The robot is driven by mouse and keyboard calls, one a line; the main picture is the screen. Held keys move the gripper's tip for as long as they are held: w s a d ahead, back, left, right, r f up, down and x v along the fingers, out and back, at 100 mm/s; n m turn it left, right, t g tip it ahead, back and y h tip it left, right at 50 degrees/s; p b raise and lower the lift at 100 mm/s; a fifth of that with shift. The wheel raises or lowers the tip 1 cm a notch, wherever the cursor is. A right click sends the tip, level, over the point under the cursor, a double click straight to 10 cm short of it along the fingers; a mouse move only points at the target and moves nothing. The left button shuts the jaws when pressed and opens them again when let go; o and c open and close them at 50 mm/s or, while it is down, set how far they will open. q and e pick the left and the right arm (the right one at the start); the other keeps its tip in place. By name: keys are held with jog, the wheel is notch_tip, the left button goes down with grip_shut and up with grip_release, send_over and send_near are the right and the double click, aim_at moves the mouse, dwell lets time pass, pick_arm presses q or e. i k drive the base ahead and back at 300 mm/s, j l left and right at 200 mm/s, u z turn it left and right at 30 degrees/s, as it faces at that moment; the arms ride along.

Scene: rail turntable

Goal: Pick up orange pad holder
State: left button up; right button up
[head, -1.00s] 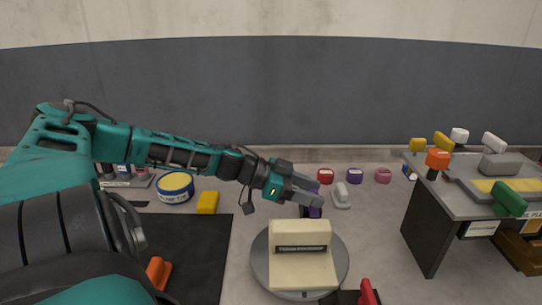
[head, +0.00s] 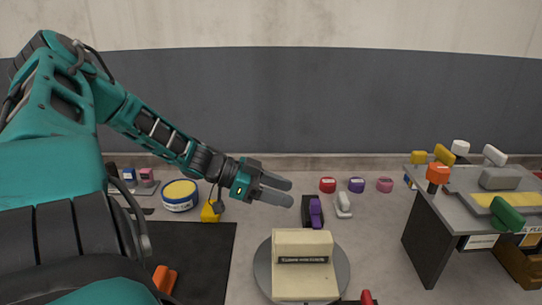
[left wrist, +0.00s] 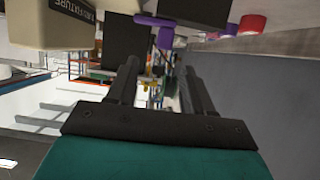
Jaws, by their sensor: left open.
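Several orange things show in the head view, and I cannot tell for sure which is the pad holder. An orange piece (head: 163,279) lies on the black mat (head: 205,262) at lower left, partly hidden by my arm. An orange knob-like piece (head: 438,173) stands on the grey stand (head: 428,197) at right, with an orange-yellow piece (head: 444,155) behind it. My left gripper (head: 290,192) is open and empty, in the air left of a purple piece (head: 316,212) in a dark holder. Its fingers also show apart in the left wrist view (left wrist: 162,65). My right gripper is not in view.
A cream fixture block (head: 303,245) sits on a round grey turntable (head: 342,275) at centre front. A green piece (head: 507,214) lies on the stand.

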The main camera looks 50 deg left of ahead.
aim_at(164, 279)
jog(key=k, duration=1.5)
